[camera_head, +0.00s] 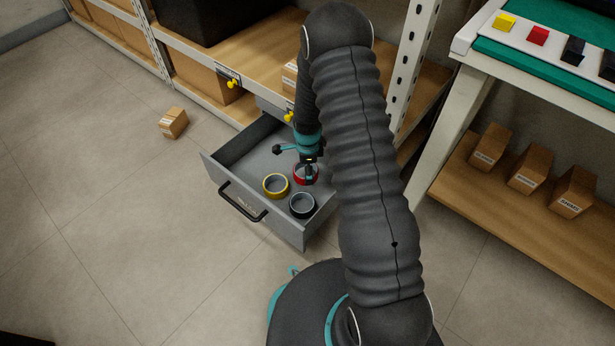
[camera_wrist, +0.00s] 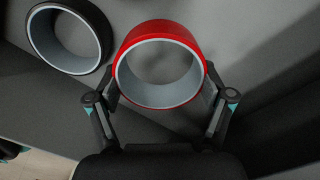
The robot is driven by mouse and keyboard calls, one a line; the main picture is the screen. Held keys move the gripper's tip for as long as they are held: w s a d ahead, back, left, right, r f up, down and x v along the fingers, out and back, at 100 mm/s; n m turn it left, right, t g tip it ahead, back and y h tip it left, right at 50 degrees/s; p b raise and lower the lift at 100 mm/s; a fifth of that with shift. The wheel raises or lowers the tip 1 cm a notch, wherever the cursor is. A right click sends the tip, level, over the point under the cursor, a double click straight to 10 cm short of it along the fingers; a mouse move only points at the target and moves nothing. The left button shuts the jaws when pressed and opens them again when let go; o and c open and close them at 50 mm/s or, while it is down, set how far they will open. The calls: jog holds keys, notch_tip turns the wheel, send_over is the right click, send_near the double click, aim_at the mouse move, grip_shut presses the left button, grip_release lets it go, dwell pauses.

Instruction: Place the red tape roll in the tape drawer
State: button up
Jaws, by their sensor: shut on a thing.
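The red tape roll (camera_head: 300,175) is in the open grey tape drawer (camera_head: 236,186), next to a yellow roll (camera_head: 276,185) and a black roll (camera_head: 302,205). My gripper (camera_head: 308,174) reaches down into the drawer and is shut on the red roll. In the wrist view the red tape roll (camera_wrist: 160,62) sits between the two fingers of my gripper (camera_wrist: 160,98), one finger against each side. The black roll (camera_wrist: 68,38) shows at the upper left there, apart from the red one. I cannot tell whether the red roll touches the drawer floor.
The drawer's front with its black handle (camera_head: 243,202) faces the open floor. A small cardboard box (camera_head: 173,123) lies on the floor at left. Shelving (camera_head: 262,60) stands behind the drawer. A workbench (camera_head: 520,60) with boxes on its lower shelf is at right.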

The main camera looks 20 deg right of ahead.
jog(key=shift+f, duration=1.8)
jog(key=shift+f+b, duration=0.1)
jog(key=shift+b, duration=0.25)
jog(key=shift+f, duration=0.15)
jog(key=o, duration=1)
jog(key=shift+o, duration=0.2)
